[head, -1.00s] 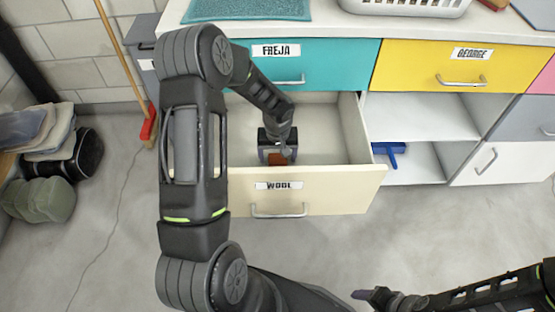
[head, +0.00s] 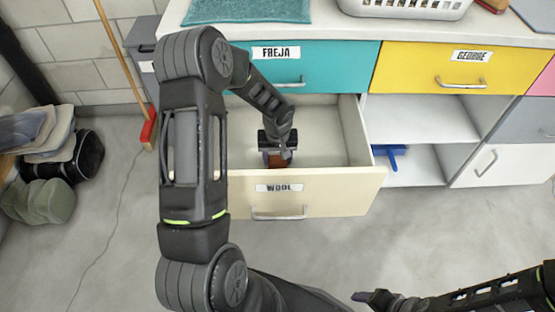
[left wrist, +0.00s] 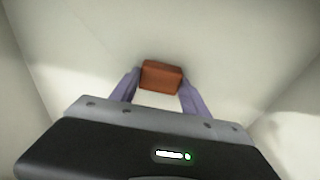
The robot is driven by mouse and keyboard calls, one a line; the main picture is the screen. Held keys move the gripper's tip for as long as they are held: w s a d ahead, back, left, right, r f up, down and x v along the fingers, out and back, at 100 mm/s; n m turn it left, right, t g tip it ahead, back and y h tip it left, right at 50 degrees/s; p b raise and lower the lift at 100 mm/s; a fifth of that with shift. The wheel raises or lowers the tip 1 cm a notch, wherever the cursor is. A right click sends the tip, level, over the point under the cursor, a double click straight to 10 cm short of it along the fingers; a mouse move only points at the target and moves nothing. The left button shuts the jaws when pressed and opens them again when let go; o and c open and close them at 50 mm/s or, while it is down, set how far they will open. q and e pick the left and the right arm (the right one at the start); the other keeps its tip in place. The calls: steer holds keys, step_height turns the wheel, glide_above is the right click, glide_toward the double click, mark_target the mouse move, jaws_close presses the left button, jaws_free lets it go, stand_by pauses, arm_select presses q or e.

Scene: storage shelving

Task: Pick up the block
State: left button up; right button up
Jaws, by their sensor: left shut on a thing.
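The block is a small reddish-brown box (head: 278,160), inside the open cream drawer (head: 310,191) labelled WOOL. My left gripper (head: 278,152) reaches down into the drawer and is shut on the block. In the left wrist view the block (left wrist: 161,76) sits between the two purple-grey fingertips (left wrist: 160,88), with one finger on each side. Whether the block touches the drawer floor cannot be told. Part of my right arm and its gripper (head: 375,297) show at the bottom right, away from the drawer; its finger opening is unclear.
A teal drawer front (head: 330,70) labelled FREJA is above, and a yellow one (head: 460,62) labelled GEORGE is to the right. A blue object (head: 392,155) lies on the open shelf. A red broom (head: 149,132) leans at the left.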

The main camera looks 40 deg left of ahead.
mark_target(278, 160)
arm_select(q)
step_height(278, 160, up, 10)
steer(key=p, duration=0.2)
